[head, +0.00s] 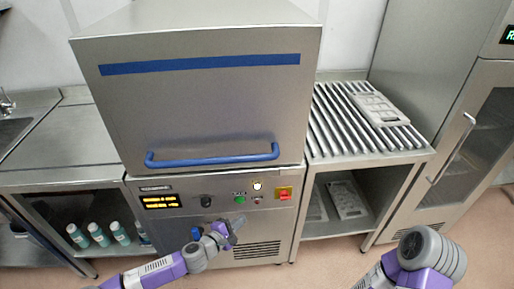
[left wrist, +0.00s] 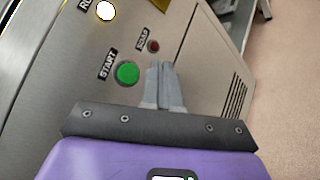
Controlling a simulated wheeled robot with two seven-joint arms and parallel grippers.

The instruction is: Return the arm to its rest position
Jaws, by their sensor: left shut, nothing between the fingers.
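My left gripper (head: 236,224) is in front of the machine's control panel, below the blue handle. In the left wrist view its two grey fingers (left wrist: 164,72) are together with nothing between them. They point at the panel, beside the green START button (left wrist: 128,73) and below a small red button (left wrist: 153,46). I cannot tell whether the fingertips touch the panel. In the head view, part of my right arm (head: 432,252) shows at the bottom right; its gripper is not in view.
The steel machine (head: 205,110) has its hood down, with a blue handle (head: 212,157). A roller rack (head: 345,125) holding a grey tray (head: 381,108) stands to the right. A steel counter (head: 60,140) is at the left, with bottles (head: 99,234) beneath. A glass-door cabinet (head: 470,140) stands far right.

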